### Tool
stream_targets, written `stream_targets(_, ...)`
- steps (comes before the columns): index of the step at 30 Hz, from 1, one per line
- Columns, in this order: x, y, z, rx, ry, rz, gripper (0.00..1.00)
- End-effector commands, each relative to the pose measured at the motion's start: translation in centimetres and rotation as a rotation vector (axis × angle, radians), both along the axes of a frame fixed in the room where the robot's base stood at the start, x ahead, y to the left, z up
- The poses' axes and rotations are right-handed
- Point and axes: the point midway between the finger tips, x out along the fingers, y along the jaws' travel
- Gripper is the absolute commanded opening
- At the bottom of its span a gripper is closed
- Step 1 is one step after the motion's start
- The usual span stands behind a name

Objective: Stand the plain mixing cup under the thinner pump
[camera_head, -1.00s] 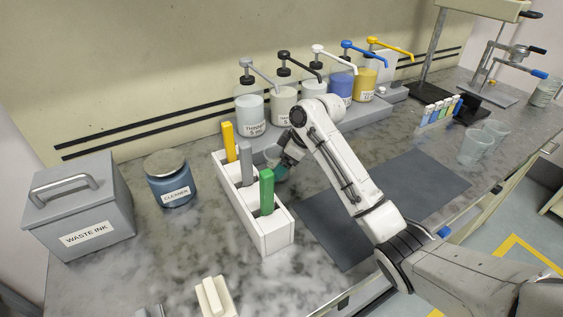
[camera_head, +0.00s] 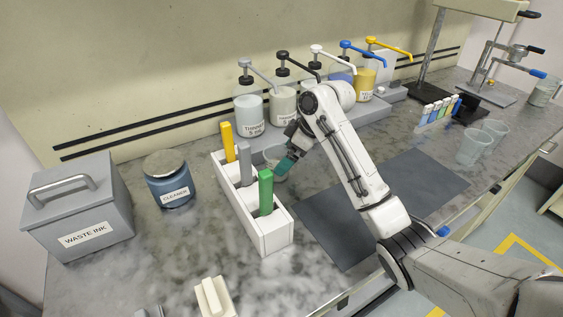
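The thinner pump bottle (camera_head: 250,112), with a grey pump head, stands at the left end of the pump row, and its spout points to the front right. A clear mixing cup (camera_head: 271,155) stands upright on the bench in front of the bottle, below the spout, partly hidden by the rack and my gripper. I cannot tell if it is exactly under the spout. My gripper (camera_head: 287,163), with teal fingertips, is at the cup's right side, tilted down. The fingertips overlap the cup in this view, so I cannot tell if they touch it or how far apart they are.
A white rack (camera_head: 262,236) with yellow, grey and green tools stands close left of my gripper. The pumps stand on a grey plinth (camera_head: 350,124). Two more clear cups (camera_head: 474,147) stand farther right.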

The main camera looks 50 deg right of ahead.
Motion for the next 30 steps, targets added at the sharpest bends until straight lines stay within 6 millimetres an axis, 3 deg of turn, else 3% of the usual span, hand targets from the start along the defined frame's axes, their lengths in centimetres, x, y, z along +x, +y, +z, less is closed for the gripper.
stream_targets(6,-1.9,-1.2,4.1,-0.002,-0.003,-0.002,1.00)
stream_targets(12,-3.1,-1.8,6.3,-0.001,-0.002,-0.001,1.00)
stream_targets(30,-3.5,-2.0,7.1,0.000,0.000,-0.001,1.00)
